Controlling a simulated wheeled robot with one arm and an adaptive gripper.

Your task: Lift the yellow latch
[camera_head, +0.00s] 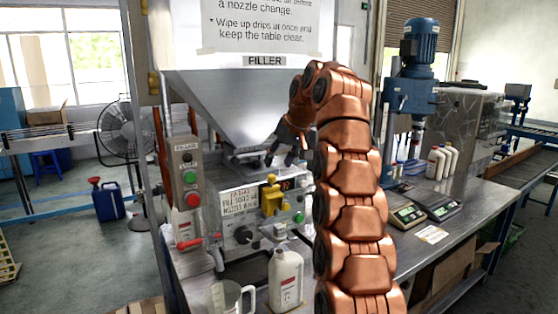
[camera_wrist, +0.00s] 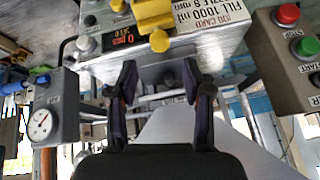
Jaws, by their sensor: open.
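The yellow latch (camera_head: 270,195) is on the front panel of the filler, below the steel hopper. In the wrist view, which is turned upside down, the latch (camera_wrist: 153,18) shows at the top edge, with a round yellow knob at its end. My gripper (camera_head: 280,157) hangs above the latch, by the hopper's lower end. Its two dark fingers are spread with nothing between them in the wrist view (camera_wrist: 161,80). They are apart from the latch. The upper part of the latch is cut off by the wrist view's edge.
A control box (camera_head: 187,180) with green and red buttons stands left of the panel. A white bottle (camera_head: 286,278) and a clear jug (camera_head: 232,298) stand in front. A pressure gauge (camera_wrist: 41,124) shows in the wrist view. Scales (camera_head: 408,215) sit on the right table.

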